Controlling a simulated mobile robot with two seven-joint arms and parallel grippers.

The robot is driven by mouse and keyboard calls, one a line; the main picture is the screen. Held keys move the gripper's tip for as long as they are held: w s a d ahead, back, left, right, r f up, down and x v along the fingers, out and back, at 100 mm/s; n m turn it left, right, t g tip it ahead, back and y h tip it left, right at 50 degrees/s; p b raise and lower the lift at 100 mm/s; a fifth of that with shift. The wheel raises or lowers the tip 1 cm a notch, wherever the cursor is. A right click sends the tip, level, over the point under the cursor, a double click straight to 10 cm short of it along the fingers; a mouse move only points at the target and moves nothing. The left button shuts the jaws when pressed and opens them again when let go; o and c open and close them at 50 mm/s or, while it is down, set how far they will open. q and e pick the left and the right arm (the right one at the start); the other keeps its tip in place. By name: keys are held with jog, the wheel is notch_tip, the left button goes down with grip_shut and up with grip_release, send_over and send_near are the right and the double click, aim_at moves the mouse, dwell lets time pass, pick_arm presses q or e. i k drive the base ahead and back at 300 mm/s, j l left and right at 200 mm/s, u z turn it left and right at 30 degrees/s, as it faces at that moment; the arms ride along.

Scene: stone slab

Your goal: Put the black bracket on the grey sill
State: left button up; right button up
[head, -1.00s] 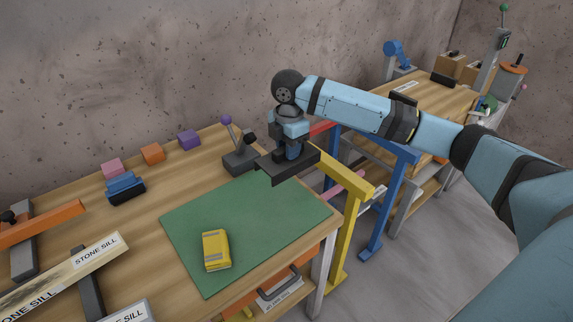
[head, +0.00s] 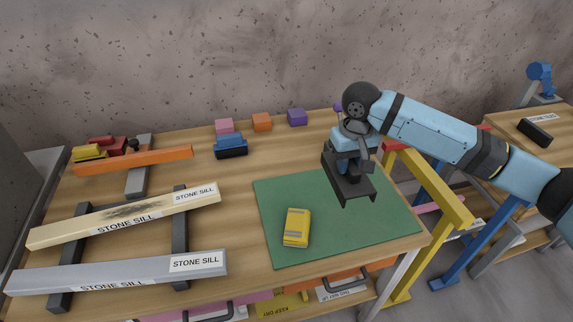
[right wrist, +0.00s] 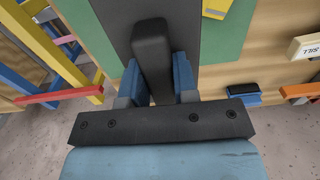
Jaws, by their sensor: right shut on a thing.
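The black bracket (head: 352,190) is in my right gripper (head: 354,163), held above the right part of the green mat. In the right wrist view, the gripper's blue fingers (right wrist: 160,85) are shut on the bracket's upright grip (right wrist: 152,50), with its dark plate beyond. The grey sill (head: 55,280) lies at the front left of the bench, across two dark supports, with "STONE SILL" labels. The bracket is well to the right of it and apart from it. My left gripper is not in view.
A cream sill (head: 75,234) with a dark smear lies behind the grey one. A yellow block (head: 297,227) is on the green mat (head: 345,238). A blue-and-black block (head: 231,145) and an orange bar (head: 130,160) are farther back. Bare wood lies between sills and mat.

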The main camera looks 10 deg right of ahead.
aim_at(113, 271)
jog(key=i+l+u, duration=0.1)
jog(key=u, duration=2.35)
jog(key=k+l, duration=0.1)
jog(key=l, duration=0.2)
jog(key=k+l, duration=0.15)
jog(key=l+u, duration=0.05)
jog(key=l, duration=0.05)
